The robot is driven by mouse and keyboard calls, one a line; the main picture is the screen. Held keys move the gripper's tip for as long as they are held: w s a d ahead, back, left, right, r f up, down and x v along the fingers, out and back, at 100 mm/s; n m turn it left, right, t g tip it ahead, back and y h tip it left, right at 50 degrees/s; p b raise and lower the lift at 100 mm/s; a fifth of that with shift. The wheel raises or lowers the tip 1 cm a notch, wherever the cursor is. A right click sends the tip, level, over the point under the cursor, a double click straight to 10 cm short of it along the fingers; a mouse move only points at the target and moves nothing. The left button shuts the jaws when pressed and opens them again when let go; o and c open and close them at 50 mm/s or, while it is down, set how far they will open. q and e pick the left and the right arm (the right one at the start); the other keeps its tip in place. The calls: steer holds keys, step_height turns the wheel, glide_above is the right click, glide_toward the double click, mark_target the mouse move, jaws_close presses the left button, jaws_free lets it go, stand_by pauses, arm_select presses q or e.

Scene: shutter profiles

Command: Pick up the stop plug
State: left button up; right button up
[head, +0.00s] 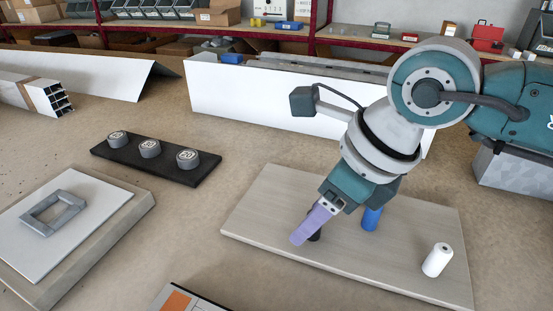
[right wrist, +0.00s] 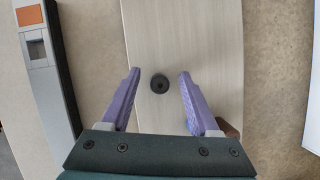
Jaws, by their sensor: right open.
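A dark round plug (right wrist: 159,83) with a small centre hole stands on the pale wooden board (right wrist: 185,30). In the right wrist view it lies between the purple fingertips, with a gap on each side. In the head view this black plug (head: 315,236) is mostly hidden behind a purple finger. My right gripper (head: 303,238) points down at it and is open and empty; its two fingers also show in the right wrist view (right wrist: 158,72). A blue plug (head: 371,219) and a white plug (head: 437,260) stand on the same board. My left gripper is not in view.
A black strip with three grey weights (head: 149,149) lies left of the board. A grey square frame (head: 54,213) rests on a white plate farther left. A long white profile (head: 270,98) stands behind the board. Bare table lies between them.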

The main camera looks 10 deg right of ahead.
steer(key=shift+f, duration=0.1)
steer(key=shift+c, duration=0.2)
jaws_close()
stand_by(0.4)
